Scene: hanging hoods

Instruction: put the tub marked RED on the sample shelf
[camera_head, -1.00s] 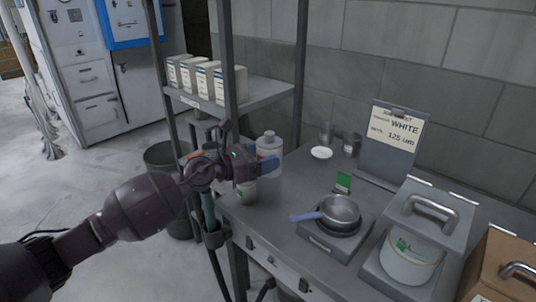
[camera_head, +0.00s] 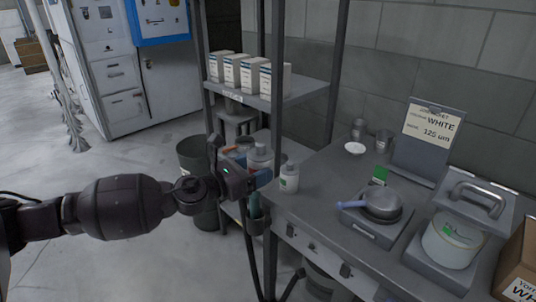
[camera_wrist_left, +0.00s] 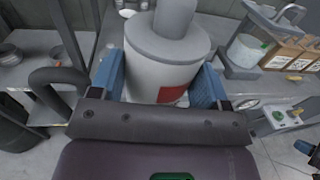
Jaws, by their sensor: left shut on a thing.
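My left gripper (camera_head: 254,164) is shut on a pale tub with a grey cap (camera_head: 258,159). In the left wrist view the tub (camera_wrist_left: 160,72) stands upright between the blue fingers, and a red label patch shows low on its side. The label's words are not readable. The tub is in the air just left of the bench's corner, close to the rack's front post. A grey rack shelf (camera_head: 304,90) with a small label on its front edge is above and behind it; I cannot read whether this is the sample shelf.
Several white boxes (camera_head: 250,75) fill the shelf's left part; its right end is bare. A pan (camera_head: 381,204), a WHITE sign (camera_head: 430,128) and a hooded tub (camera_head: 452,242) are further right. A dark bin (camera_head: 196,160) stands left.

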